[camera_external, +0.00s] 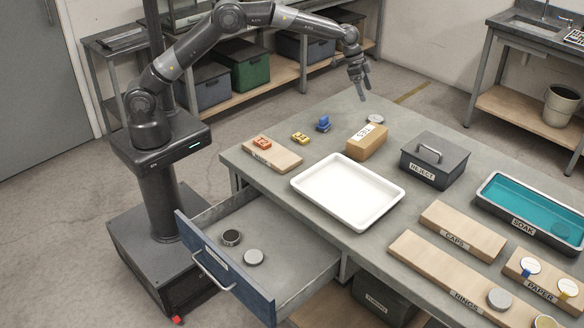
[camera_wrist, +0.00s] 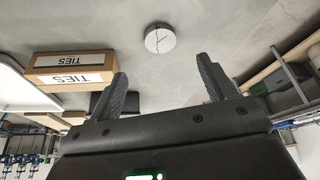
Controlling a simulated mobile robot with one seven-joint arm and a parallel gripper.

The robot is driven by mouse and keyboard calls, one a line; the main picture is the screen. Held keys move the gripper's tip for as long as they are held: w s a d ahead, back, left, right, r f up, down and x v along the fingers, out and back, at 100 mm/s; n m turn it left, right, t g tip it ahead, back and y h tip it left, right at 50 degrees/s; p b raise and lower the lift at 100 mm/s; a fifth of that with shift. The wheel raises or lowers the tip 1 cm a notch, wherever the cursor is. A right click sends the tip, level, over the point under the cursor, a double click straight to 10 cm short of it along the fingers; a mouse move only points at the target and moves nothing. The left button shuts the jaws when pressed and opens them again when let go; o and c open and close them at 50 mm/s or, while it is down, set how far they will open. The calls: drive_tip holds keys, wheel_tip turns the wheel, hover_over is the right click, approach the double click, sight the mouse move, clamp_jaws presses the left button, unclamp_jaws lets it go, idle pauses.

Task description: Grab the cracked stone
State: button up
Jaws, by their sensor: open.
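The cracked stone is a pale grey round disc (camera_wrist: 160,39) with a dark branching crack across its top, lying flat on the table in the wrist view. In the external view it shows as a small disc (camera_external: 376,119) at the table's back edge, just behind the cardboard TIES box (camera_external: 367,142). My gripper (camera_external: 360,94) is above the table, up and slightly left of the stone, pointing down. In the wrist view my gripper (camera_wrist: 163,68) has its two fingers spread and nothing between them; the stone lies beyond the tips, apart from them.
The TIES box stands close beside the stone. A white tray (camera_external: 302,184), a dark REJECT box (camera_external: 432,168) and a teal SOAK tub (camera_external: 483,193) stand on the table. An open drawer (camera_external: 296,272) holds two round pieces. Another grey disc (camera_external: 499,299) lies on the RINGS board.

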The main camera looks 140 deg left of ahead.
sight(374, 118)
drive_tip(key=x, duration=1)
drive_tip(key=shift+f, duration=0.2)
drive_tip(key=shift+c, duration=0.3)
drive_tip(key=c, duration=1)
